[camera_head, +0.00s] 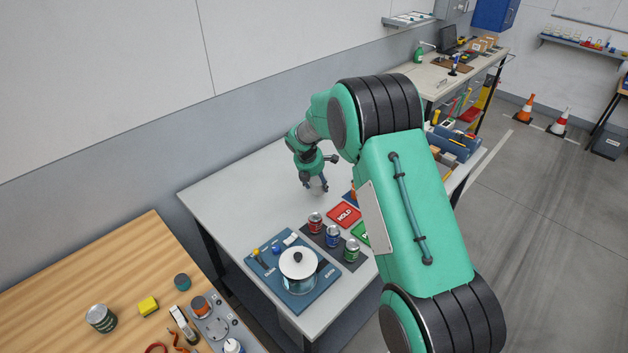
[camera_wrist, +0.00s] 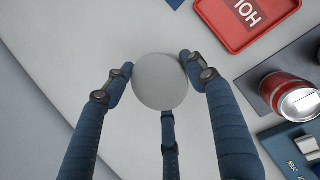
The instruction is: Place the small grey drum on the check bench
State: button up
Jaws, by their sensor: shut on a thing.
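The small grey drum (camera_wrist: 160,82) shows in the wrist view as a plain round grey top between my gripper's fingers. My gripper (camera_head: 317,187) is shut on it, with blue fingers on the left, right and near side. In the head view my gripper points down over the clear back part of the pale grey bench (camera_head: 240,190), which I take for the check bench. The drum cannot be made out there. I cannot tell whether it touches the bench top.
A red HOLD tray (camera_head: 344,215) lies near my gripper. Red, blue and green cans stand on a dark mat (camera_head: 318,238). A white-lidded pot (camera_head: 298,264) stands on a blue board. A wooden table (camera_head: 60,270) with several items is at front left. The bench's back left is clear.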

aim_at(314, 178)
jog(key=shift+w+a+f+b, duration=0.1)
jog(key=shift+w+a, duration=0.15)
jog(key=shift+w, duration=0.85)
jog(key=shift+w+a+f+b, duration=0.1)
jog(key=shift+w+a, duration=0.1)
jog(key=shift+w, duration=0.85)
jog(key=shift+w+a+f+b, duration=0.1)
jog(key=shift+w+a, duration=0.15)
jog(key=shift+w, duration=0.85)
jog(key=shift+f+b, duration=0.45)
jog(key=shift+f, duration=1.3)
jog(key=o, duration=1.3)
jog(key=shift+f, duration=0.1)
jog(key=shift+c, duration=0.2)
jog(key=p+v, duration=0.2)
jog(key=v, duration=1)
